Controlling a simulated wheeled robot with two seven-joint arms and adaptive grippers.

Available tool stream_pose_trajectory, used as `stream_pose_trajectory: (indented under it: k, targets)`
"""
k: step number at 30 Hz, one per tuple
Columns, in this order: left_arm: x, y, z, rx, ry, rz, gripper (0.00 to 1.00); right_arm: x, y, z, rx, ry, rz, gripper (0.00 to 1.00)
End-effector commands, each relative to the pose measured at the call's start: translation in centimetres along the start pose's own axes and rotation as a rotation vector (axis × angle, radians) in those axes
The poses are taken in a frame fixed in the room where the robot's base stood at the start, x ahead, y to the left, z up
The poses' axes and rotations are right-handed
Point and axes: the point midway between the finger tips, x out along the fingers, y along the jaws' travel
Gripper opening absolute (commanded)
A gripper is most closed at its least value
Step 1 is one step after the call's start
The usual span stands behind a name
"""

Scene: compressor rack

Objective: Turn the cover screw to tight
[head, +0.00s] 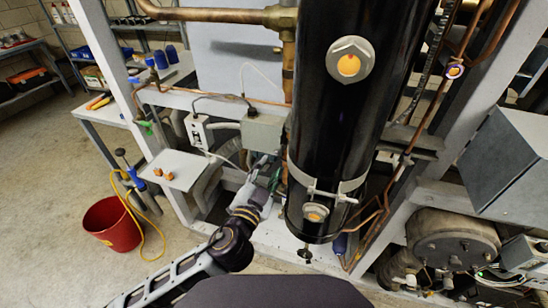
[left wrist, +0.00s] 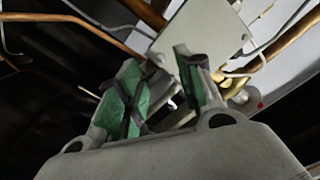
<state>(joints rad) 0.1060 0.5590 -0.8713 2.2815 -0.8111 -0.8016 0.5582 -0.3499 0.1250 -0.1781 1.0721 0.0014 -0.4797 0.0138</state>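I cannot make out the cover screw for certain in either view. A grey box with a flat cover (head: 263,132) is mounted beside the black cylinder. A pale grey flat panel, probably the same box (left wrist: 205,32), shows beyond my fingers in the left wrist view. My left gripper (head: 267,168) is just below the box, close to the cylinder's left side. In the left wrist view its green-padded fingers (left wrist: 158,62) stand apart, with no held object clear between them. Fine detail at the fingertips is dark and partly hidden. My right gripper is in neither view.
The black cylinder (head: 338,120) stands close right of my left gripper. Copper pipes (head: 215,14) and frame posts surround it. A small switch box (head: 197,130) and a small shelf (head: 174,169) are to the left. A red bucket (head: 112,226) stands on the floor.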

Motion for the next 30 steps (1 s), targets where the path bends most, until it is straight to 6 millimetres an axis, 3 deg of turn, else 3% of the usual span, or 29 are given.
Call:
stream_pose_trajectory:
  k: [18,30]
  targets:
    - [4.8,0.0,0.0,0.000,0.000,0.000,0.36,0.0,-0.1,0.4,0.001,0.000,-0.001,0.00]
    - [5.7,0.0,0.0,-0.001,0.000,0.000,0.36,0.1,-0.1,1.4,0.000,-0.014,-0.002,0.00]
